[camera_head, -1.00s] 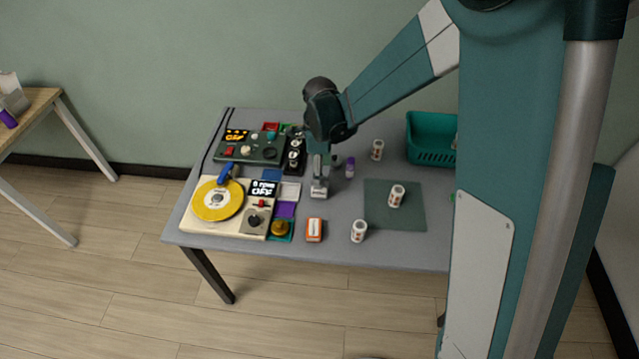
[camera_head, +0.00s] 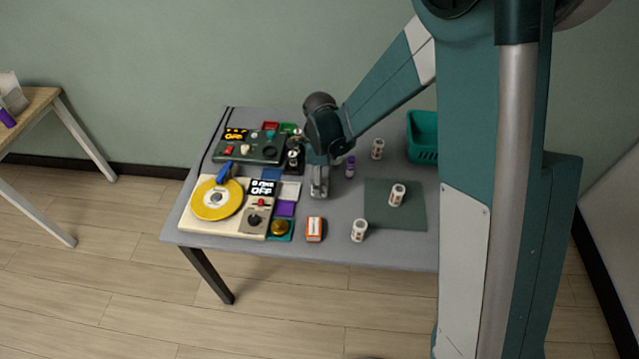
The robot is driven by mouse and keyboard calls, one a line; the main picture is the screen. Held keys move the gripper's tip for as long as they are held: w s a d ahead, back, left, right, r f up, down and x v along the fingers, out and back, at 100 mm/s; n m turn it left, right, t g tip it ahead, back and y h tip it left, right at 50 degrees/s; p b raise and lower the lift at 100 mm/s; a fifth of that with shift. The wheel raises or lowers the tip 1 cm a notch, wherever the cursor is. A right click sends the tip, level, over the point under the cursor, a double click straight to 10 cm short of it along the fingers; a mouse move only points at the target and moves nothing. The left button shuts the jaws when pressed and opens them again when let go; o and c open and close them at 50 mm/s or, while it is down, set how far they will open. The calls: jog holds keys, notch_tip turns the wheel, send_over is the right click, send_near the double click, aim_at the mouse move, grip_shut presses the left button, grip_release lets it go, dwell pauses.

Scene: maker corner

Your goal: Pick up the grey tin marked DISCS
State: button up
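Three small pale cans with reddish-brown markings stand upright on the grey table: one at the back (camera_head: 377,149), one on the dark green mat (camera_head: 397,195), and one near the front edge (camera_head: 359,230). Their lettering is too small to read, so I cannot tell which, if any, is the grey tin marked DISCS. My gripper (camera_head: 319,191) points down over the middle of the table, left of the cans and apart from them. Its grey fingers are too small to show whether they are open or shut, or whether anything is between them.
A purple bottle (camera_head: 350,167) stands just right of my gripper. An orange-and-white box (camera_head: 314,229) lies in front. A turntable with a yellow disc (camera_head: 217,199) and a control box (camera_head: 252,147) fill the left. A green basket (camera_head: 422,136), partly hidden by my arm, is back right.

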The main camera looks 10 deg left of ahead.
jog(key=shift+f, duration=1.15)
jog(key=c, duration=1.1)
